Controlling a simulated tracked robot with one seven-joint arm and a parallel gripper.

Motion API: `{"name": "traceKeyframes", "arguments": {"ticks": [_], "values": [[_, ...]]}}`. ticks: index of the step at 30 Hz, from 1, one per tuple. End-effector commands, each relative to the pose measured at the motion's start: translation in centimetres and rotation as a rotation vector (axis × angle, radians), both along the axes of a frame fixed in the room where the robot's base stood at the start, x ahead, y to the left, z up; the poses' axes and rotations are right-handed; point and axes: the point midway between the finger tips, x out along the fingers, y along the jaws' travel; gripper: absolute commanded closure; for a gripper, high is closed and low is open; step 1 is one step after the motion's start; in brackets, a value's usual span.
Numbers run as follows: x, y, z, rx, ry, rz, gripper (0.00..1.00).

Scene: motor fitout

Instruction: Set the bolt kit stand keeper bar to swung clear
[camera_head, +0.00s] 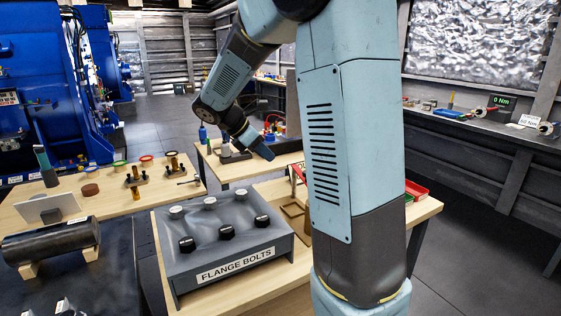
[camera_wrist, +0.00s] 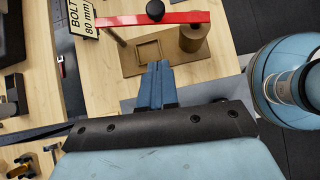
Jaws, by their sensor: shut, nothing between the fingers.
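The bolt kit stand (camera_wrist: 132,62) is a brown base with a square frame and a round post in the wrist view; in the head view it (camera_head: 291,211) is partly hidden behind my arm. The red keeper bar (camera_wrist: 185,17) lies across the stand's far side, with a black knob (camera_wrist: 155,10) on it. It also shows as a thin red piece in the head view (camera_head: 298,172). My gripper (camera_wrist: 155,68) is shut and empty, its fingertips just short of the bar and apart from it; it also shows in the head view (camera_head: 268,154).
A sign reading "BOLT 80 mm" (camera_wrist: 83,18) stands at the bar's left end. A grey flange bolts rack (camera_head: 222,245) stands left of the stand. A red tray (camera_head: 416,190) lies to the right. Bare wood (camera_wrist: 105,95) shows left of my fingers.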

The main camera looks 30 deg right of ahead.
Motion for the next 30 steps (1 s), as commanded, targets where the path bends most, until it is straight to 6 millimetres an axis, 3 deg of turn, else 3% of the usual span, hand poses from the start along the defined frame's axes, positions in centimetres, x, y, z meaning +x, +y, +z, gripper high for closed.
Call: {"name": "traceKeyframes", "arguments": {"ticks": [16,24,30], "values": [[-0.4,-6.0,-7.0,0.001,0.003,-0.003,1.0],[-0.5,-9.1,-7.3,0.0,-0.001,-0.001,1.0],[-0.5,-9.8,-7.4,0.0,-0.001,0.001,1.0]]}}
